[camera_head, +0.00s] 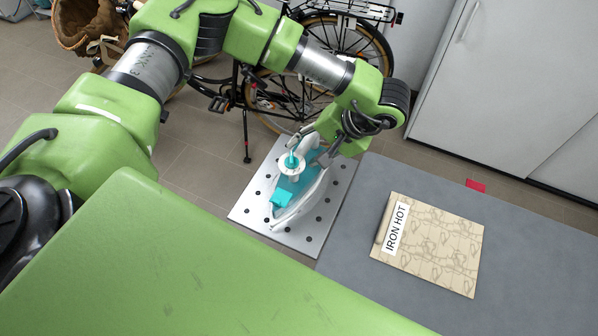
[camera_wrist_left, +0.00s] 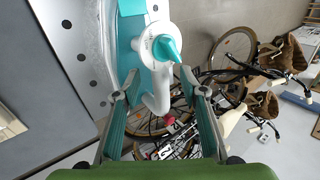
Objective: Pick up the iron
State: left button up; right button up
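The iron (camera_head: 296,190) is white and teal and sits on a perforated metal rest (camera_head: 263,222) at the end of the grey ironing board. My left gripper (camera_head: 320,146) reaches the far end of the iron from above. In the left wrist view, the iron's teal and white body (camera_wrist_left: 150,62) comes in from the top. My left gripper's fingers (camera_wrist_left: 160,93) are spread, one on either side of the iron's white curved end, with gaps visible. Contact cannot be made out. My right gripper is not in view.
The grey ironing board (camera_head: 349,225) carries a patterned panel (camera_head: 443,245) labelled "IRON HOT". A bicycle (camera_head: 262,92) stands close behind the rest. White cabinets (camera_head: 500,80) stand at the back right, and a small red item (camera_head: 476,186) shows at the board's edge.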

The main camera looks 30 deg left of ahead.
pick_arm(q)
jog(key=shift+x, duration=1.25)
grip_shut()
jog(key=shift+w+r, duration=0.1)
jog(key=shift+r, duration=0.1)
jog(key=shift+r, duration=0.1)
